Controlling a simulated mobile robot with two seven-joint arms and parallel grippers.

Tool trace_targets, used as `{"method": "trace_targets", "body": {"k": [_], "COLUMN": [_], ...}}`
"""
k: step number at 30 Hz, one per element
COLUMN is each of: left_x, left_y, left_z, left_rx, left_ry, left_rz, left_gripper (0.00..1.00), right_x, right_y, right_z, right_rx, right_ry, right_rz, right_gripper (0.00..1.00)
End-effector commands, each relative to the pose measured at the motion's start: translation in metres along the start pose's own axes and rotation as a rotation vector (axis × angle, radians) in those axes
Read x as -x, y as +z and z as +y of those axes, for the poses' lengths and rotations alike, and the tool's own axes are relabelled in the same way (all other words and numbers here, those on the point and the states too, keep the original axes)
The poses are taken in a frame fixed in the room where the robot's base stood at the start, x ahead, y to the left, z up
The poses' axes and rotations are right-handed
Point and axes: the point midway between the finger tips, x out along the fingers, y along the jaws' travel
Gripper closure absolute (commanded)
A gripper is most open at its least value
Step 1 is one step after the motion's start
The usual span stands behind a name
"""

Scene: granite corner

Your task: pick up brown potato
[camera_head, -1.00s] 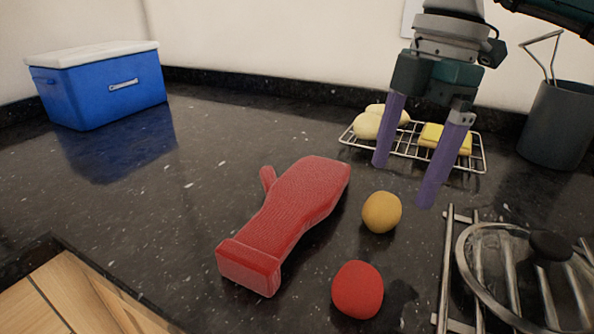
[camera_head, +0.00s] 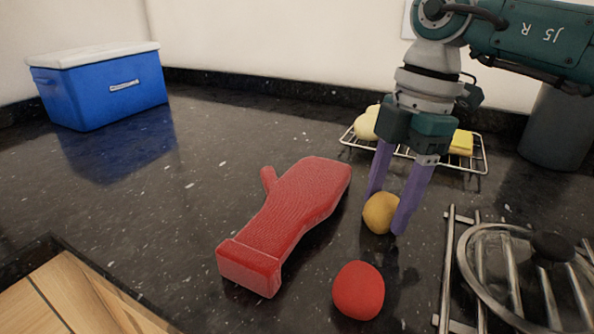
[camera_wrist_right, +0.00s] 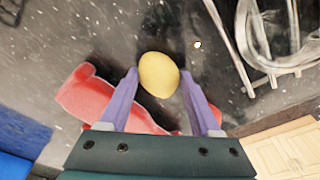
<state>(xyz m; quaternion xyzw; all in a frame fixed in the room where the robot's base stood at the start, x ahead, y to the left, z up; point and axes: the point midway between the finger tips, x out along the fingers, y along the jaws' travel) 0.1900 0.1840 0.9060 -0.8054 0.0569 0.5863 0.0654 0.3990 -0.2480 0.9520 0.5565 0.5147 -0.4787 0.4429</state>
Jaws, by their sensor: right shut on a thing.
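The brown potato (camera_head: 379,213) is a small round yellow-brown lump on the dark granite counter, right of the red oven mitt. My right gripper (camera_head: 386,212) has come down over it from above, with one purple finger on each side, and is shut on it. In the right wrist view the potato (camera_wrist_right: 159,74) sits between the tips of the right gripper (camera_wrist_right: 162,82). The potato appears to be still at counter level. My left gripper is not in view.
A red oven mitt (camera_head: 290,210) lies left of the potato, and a red round item (camera_head: 358,290) sits in front. A wire rack (camera_head: 478,166) with yellow items stands behind. A metal pot rack (camera_head: 447,270) is at right, a blue cooler (camera_head: 100,90) far left.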

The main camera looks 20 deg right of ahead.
Motion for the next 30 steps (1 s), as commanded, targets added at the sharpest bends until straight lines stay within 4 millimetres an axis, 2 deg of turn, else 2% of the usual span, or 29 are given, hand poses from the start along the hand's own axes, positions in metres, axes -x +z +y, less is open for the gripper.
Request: {"method": "trace_targets", "body": {"k": [2, 14, 23, 26, 30], "left_x": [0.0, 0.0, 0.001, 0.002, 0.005], "left_y": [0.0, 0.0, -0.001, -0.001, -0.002], "left_z": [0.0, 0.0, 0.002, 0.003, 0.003], "left_rx": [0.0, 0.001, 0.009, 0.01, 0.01], "left_ry": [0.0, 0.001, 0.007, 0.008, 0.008], "left_rz": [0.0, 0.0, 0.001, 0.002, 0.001], "left_gripper": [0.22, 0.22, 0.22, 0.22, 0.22], "right_x": [0.0, 0.0, 0.003, 0.011, 0.033], "right_y": [0.0, 0.0, -0.001, -0.001, -0.005], "right_z": [0.0, 0.0, 0.001, 0.001, 0.001], "right_rx": [0.0, 0.0, 0.0, 0.001, 0.001], "right_ry": [0.0, 0.0, 0.002, 0.003, 0.005], "right_rz": [0.0, 0.0, 0.0, 0.0, 0.0], "right_gripper": [0.5, 0.95, 0.95, 0.95, 0.95]}}
